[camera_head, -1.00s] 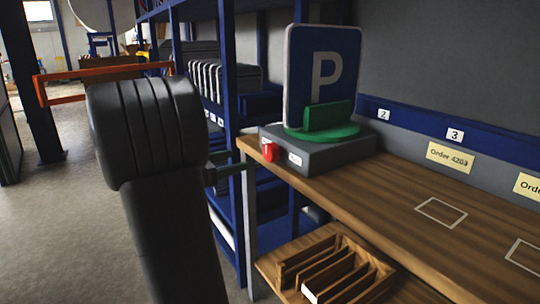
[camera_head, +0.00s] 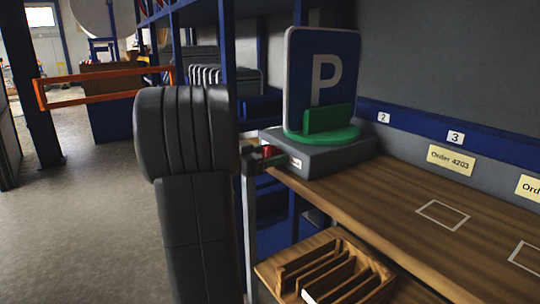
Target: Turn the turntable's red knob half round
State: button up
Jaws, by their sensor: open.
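The turntable (camera_head: 325,157) is a grey box with a green disc on top, at the far left end of the wooden bench. A blue parking sign (camera_head: 309,75) with a white P stands upright on it in a green holder. The red knob (camera_head: 268,150) is on the box's left front face, now mostly hidden. My gripper (camera_head: 263,160) is open at the knob, its fingers beside or around it; I cannot tell whether they touch it. My dark arm hides the rest of the gripper.
The wooden bench (camera_head: 400,205) runs to the right, with marked white rectangles and order labels (camera_head: 451,160) behind. A slotted wooden rack (camera_head: 335,278) sits lower in front. Blue shelving stands behind my arm. An orange barrier (camera_head: 100,88) is at the left, with open floor before it.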

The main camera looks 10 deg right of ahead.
jog(key=shift+c, duration=0.4)
jog(key=c, duration=0.9)
jog(key=shift+o, duration=0.2)
jog(key=shift+f+n+b, duration=0.15)
jog(key=shift+n+b, duration=0.75)
jog(key=shift+b, duration=0.1)
jog(key=n+b, duration=0.1)
jog(key=n, duration=0.1)
jog(key=shift+n+b, duration=0.3)
jog(key=shift+b, duration=0.05)
jog(key=n, duration=0.3)
jog(key=shift+w+a+b, duration=0.1)
jog(key=shift+w+b, duration=0.05)
jog(key=shift+b, duration=0.25)
jog(key=shift+n, duration=1.5)
